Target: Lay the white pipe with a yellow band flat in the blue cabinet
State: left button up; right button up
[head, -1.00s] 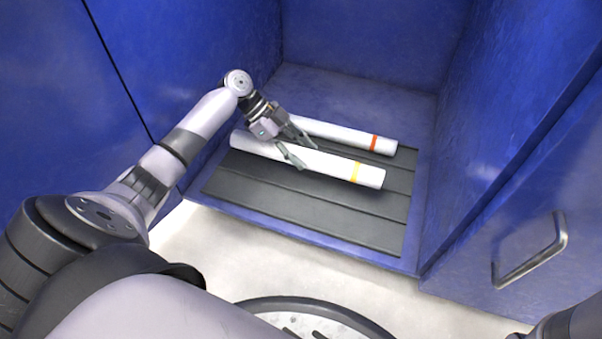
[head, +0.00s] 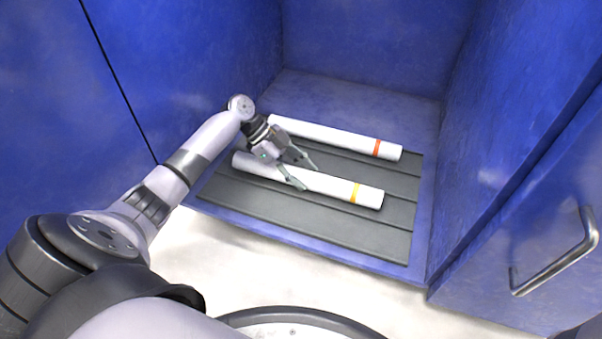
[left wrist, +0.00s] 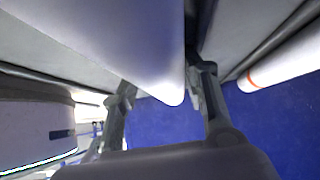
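The white pipe with a yellow band (head: 330,185) lies level, or nearly so, over the dark ribbed mat in the blue cabinet (head: 350,45). Its banded end points right and slightly toward me. My left gripper (head: 307,177) has its fingers on both sides of the pipe, left of the yellow band, and looks shut on it. In the left wrist view the pipe (left wrist: 130,45) runs between the fingers, close against both. Whether its underside fully touches the mat is hard to tell. My right gripper is not in view.
A white pipe with a red band (head: 335,137) lies behind, roughly parallel, with a gap between. Bare dark mat (head: 330,228) is free in front. The cabinet walls rise left, right and behind. A door with a metal handle (head: 555,265) stands at right.

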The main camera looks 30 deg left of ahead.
aim_at(300, 171)
pick_arm(q)
jog(key=shift+o, duration=0.6)
jog(key=shift+a+r, duration=0.1)
jog(key=shift+r, duration=0.15)
jog(key=p+v, duration=0.4)
jog(key=v, duration=0.2)
jog(key=shift+r+p, duration=0.1)
jog(key=shift+p, duration=0.3)
jog(key=shift+s+a+r+p, duration=0.15)
jog(key=shift+a+r+p, duration=0.2)
jog(key=shift+a, duration=0.1)
jog(key=shift+f, duration=0.1)
